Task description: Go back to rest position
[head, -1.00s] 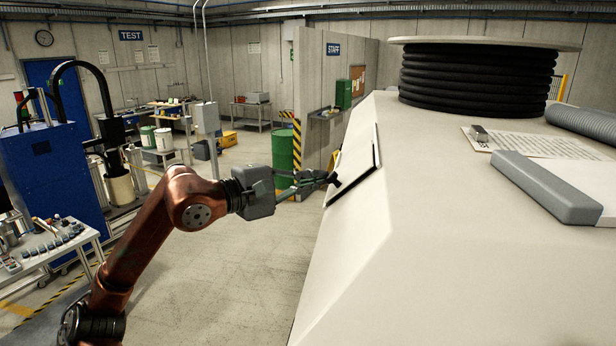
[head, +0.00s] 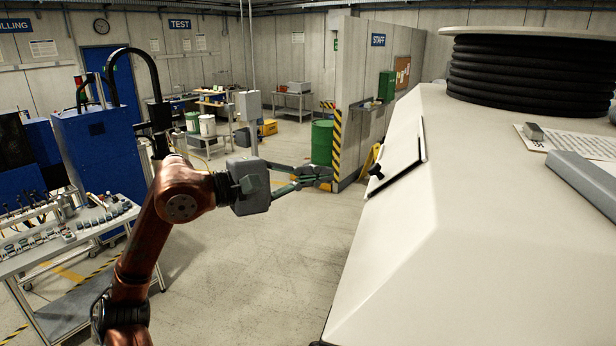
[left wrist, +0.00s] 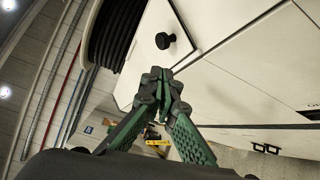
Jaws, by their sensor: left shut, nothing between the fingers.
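My left gripper (head: 322,174) reaches out to the right in the head view. It is shut and empty, apart from the white machine housing (head: 470,200). A tilted panel (head: 398,165) with a small black knob (head: 376,170) sits on the sloped face of the housing, to the right of the fingertips. In the left wrist view the shut fingers (left wrist: 160,75) point toward the housing, and the black knob (left wrist: 165,41) shows just beyond them. My right gripper is not in view.
A black hose reel (head: 530,75) and papers (head: 570,140) lie on top of the housing. A green drum (head: 322,142) stands behind the gripper. A bench (head: 70,245) with small parts and a blue machine (head: 95,150) stand at the left. The floor between is clear.

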